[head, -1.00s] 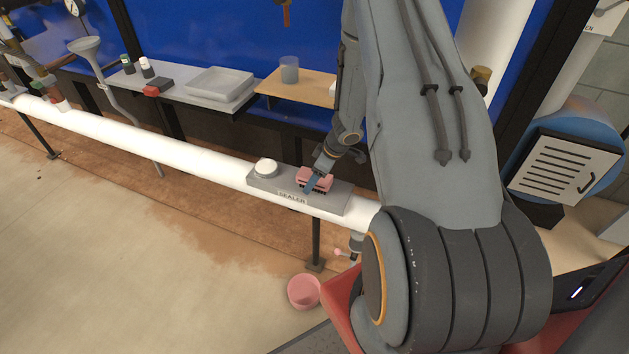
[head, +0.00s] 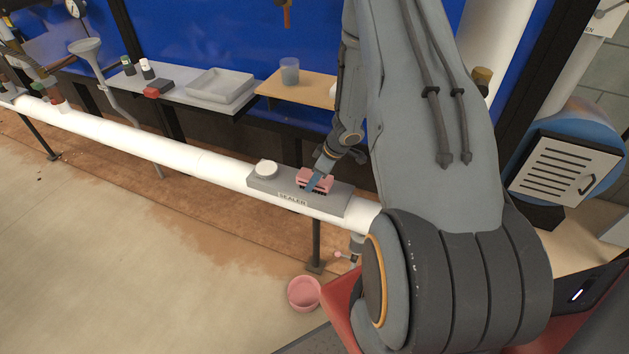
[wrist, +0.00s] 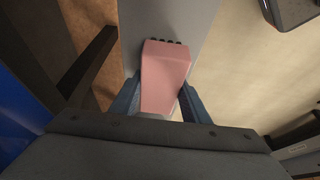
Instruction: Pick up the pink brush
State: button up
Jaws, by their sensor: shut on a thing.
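The pink brush (head: 316,181) with dark bristles is at the grey block marked SEALER (head: 335,200). My gripper (head: 314,183) is shut on the brush. In the wrist view the pink brush (wrist: 163,75) lies between the two blue fingers of my gripper (wrist: 157,103), one on each side. A row of dark bristle tips shows at its far end. I cannot tell whether the bristles still touch the block. The part of the brush nearest the wrist is hidden by my gripper.
A white round lid (head: 266,169) sits on the block's left end. The block rests on a long white pipe (head: 150,145). A pink bowl (head: 304,293) is on the floor below. Behind are a grey tray (head: 220,87) and a cup (head: 289,71) on shelves.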

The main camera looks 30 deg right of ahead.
notch_tip(320, 180, up, 4)
jog(key=shift+f, duration=0.15)
jog(key=s+a+b, duration=0.5)
jog(key=s+a, duration=0.6)
jog(key=a, duration=0.3)
jog(key=shift+b, duration=0.35)
jog(key=shift+a, duration=0.1)
